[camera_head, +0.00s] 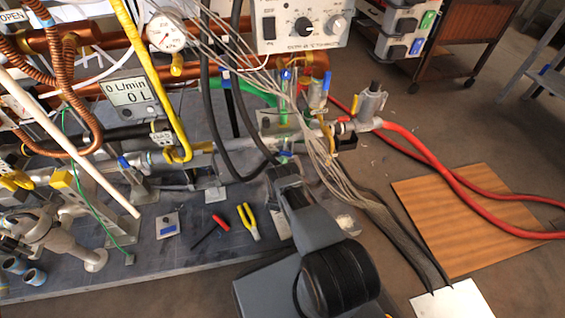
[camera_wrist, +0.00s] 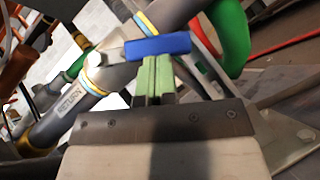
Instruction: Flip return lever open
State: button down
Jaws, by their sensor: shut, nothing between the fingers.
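In the wrist view, a blue lever handle (camera_wrist: 158,46) lies level across the picture, beside a metal pipe marked RETURN (camera_wrist: 70,101). The pipe runs diagonally from lower left to upper right, so the handle sits at an angle to it. My gripper (camera_wrist: 157,72) has green fingers, shut together and empty. The fingertips are right at the near side of the blue handle's middle; I cannot tell whether they touch. In the head view my arm reaches up to the pipes, and the fingers are too small and covered to make out.
A green hose (camera_wrist: 231,40) rises right of the lever. In the head view, several grey cables hang close to my arm. A control box (camera_head: 300,25) is above. A red hose (camera_head: 440,170) crosses the floor at right.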

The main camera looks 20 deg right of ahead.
aim_at(290, 155)
jog(key=shift+d+r, duration=0.2)
jog(key=shift+d, duration=0.05)
jog(key=shift+s+d+r+p, duration=0.15)
jog(key=shift+d+r+p, duration=0.5)
jog(key=shift+r, duration=0.1)
jog(key=shift+s+d+r+p, duration=0.1)
jog(key=shift+d+r+p, duration=0.4)
jog(key=shift+r+p, duration=0.2)
